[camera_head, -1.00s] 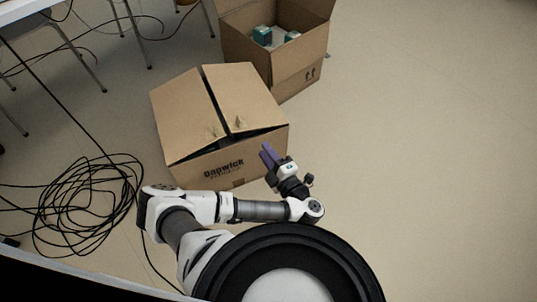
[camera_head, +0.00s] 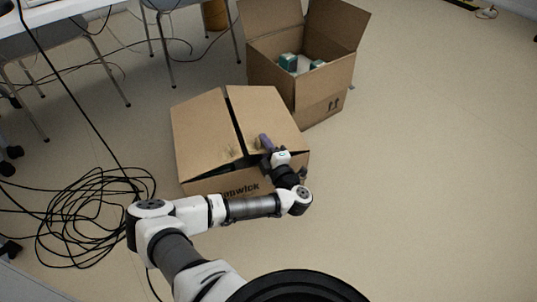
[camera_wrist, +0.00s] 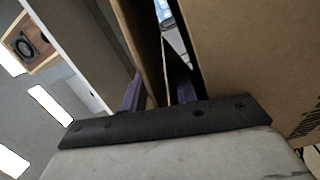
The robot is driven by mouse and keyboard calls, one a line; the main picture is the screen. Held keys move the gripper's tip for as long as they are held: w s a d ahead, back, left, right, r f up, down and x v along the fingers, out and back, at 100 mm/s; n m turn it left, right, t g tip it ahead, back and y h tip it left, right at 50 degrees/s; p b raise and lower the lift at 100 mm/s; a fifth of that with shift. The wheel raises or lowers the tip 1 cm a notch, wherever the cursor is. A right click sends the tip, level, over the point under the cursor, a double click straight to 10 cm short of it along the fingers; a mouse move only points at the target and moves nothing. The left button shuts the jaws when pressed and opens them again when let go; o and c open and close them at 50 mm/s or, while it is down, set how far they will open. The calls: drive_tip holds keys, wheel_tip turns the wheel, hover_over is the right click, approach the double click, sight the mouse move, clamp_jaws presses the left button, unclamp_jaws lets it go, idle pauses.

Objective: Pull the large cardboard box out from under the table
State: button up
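A large brown cardboard box (camera_head: 203,139) with printed lettering stands on open floor in the middle of the head view, beside the table rather than under it. Its top flaps are partly raised, leaving dark gaps. My gripper (camera_head: 265,143) is at the box's front right top edge. In the wrist view, the purple fingers (camera_wrist: 158,92) are apart, with a cardboard panel (camera_wrist: 146,45) between them. A firm grip on it does not show. Another box wall (camera_wrist: 250,60) fills the right of that view. The white table (camera_head: 60,12) is at top left.
A second, open cardboard box (camera_head: 318,92) holding small teal and white items stands close behind. Black cable (camera_head: 85,205) lies coiled on the floor at left. Chairs (camera_head: 65,65) stand by the table. The floor at right is clear.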

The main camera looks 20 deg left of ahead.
clamp_jaws()
idle(1.5)
